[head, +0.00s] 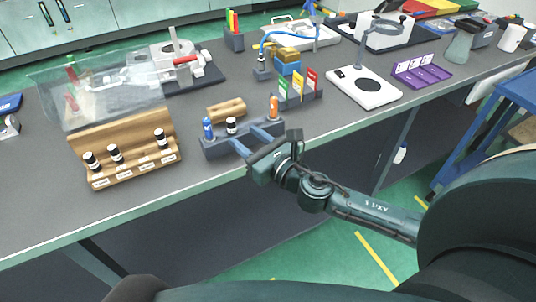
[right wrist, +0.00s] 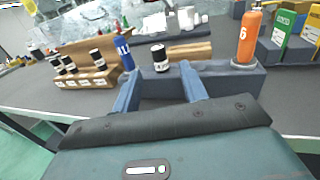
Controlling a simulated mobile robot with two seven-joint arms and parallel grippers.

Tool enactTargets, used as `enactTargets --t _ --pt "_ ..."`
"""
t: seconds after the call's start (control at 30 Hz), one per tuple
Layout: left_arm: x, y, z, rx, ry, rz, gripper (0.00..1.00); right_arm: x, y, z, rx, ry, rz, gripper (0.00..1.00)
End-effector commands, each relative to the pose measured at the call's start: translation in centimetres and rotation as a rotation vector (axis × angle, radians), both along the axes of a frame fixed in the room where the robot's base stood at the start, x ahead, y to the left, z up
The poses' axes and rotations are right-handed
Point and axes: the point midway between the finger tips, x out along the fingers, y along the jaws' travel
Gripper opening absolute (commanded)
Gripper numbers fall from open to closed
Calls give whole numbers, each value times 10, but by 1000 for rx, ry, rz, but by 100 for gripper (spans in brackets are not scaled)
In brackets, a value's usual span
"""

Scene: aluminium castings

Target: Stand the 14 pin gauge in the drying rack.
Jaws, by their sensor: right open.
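A grey block (head: 213,150) near the front edge holds a blue gauge (head: 208,128) at its left, a short black-and-white gauge (head: 231,126) in the middle and an orange gauge (head: 273,107) at its right. In the right wrist view the blue gauge (right wrist: 124,52) carries a partly readable mark, perhaps 14, and the orange gauge (right wrist: 248,38) reads 6. The black-and-white gauge (right wrist: 159,57) has a label I cannot read. My right gripper (head: 246,138) is open and empty, its fingers pointing at the block, with the black-and-white gauge between and beyond the tips. My left gripper is not in view.
A wooden stand (head: 128,173) with three black-capped gauges and several labels is left of the block. A wooden piece (head: 226,110) lies behind. A clear cover (head: 105,95), coloured tags (head: 298,88) and a white scale-like plate (head: 364,88) stand around. The front left bench is clear.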

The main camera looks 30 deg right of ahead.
Motion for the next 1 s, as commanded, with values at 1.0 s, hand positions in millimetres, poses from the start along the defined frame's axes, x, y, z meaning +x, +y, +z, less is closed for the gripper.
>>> enactTargets --t 1.0 --pt "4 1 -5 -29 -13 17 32 -66 -20 0 1 0 -2 43"
